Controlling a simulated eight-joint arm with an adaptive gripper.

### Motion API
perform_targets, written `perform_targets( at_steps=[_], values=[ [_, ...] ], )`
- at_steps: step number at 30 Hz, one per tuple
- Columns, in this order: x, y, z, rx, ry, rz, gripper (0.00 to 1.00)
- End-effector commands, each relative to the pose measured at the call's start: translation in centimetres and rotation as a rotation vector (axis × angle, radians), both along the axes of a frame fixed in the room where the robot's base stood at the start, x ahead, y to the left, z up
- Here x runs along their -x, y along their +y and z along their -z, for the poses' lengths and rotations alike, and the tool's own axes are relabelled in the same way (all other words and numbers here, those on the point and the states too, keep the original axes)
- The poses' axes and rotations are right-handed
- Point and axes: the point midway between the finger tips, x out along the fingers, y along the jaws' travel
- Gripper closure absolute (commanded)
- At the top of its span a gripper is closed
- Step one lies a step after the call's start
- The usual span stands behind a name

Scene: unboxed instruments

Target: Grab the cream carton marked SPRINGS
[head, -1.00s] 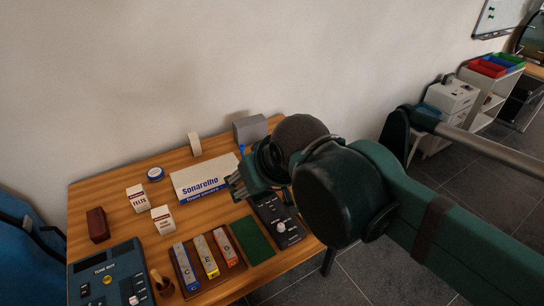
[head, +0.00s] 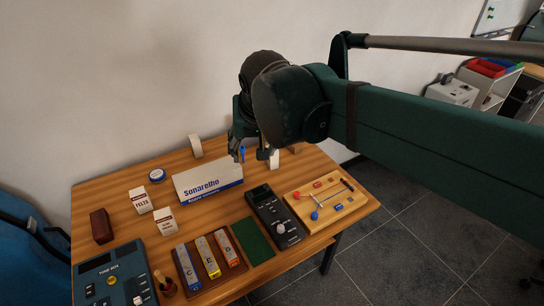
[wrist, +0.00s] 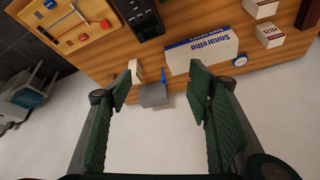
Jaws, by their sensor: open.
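My gripper (head: 255,154) is open and empty above the back of the table, near the wall. In the wrist view its fingers (wrist: 163,90) are wide apart. A cream carton (head: 273,159) stands close to it at the back right; in the wrist view this carton (wrist: 135,72) shows beside the left finger, with no readable mark. Two more cream cartons stand at the left: one marked FELTS (head: 141,200), and one (head: 163,220) whose label I cannot read clearly. I cannot read SPRINGS on any carton.
A grey box (wrist: 153,95) lies behind the near carton, with a blue object (wrist: 161,75) beside it. The Sonarelho box (head: 208,182), a blue-and-white roll (head: 157,175), a dark control unit (head: 275,215) and a wooden board with parts (head: 325,203) share the table.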

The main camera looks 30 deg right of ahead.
Motion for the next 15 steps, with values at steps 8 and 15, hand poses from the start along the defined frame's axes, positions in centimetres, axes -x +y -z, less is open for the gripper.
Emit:
perform_targets(
  at_steps=[8, 15],
  values=[
    [-3.7, -2.3, -1.0, -0.028, 0.043, 0.169, 0.49],
    [-6.8, -4.4, -1.4, -0.044, 0.073, 0.321, 0.49]
  ],
)
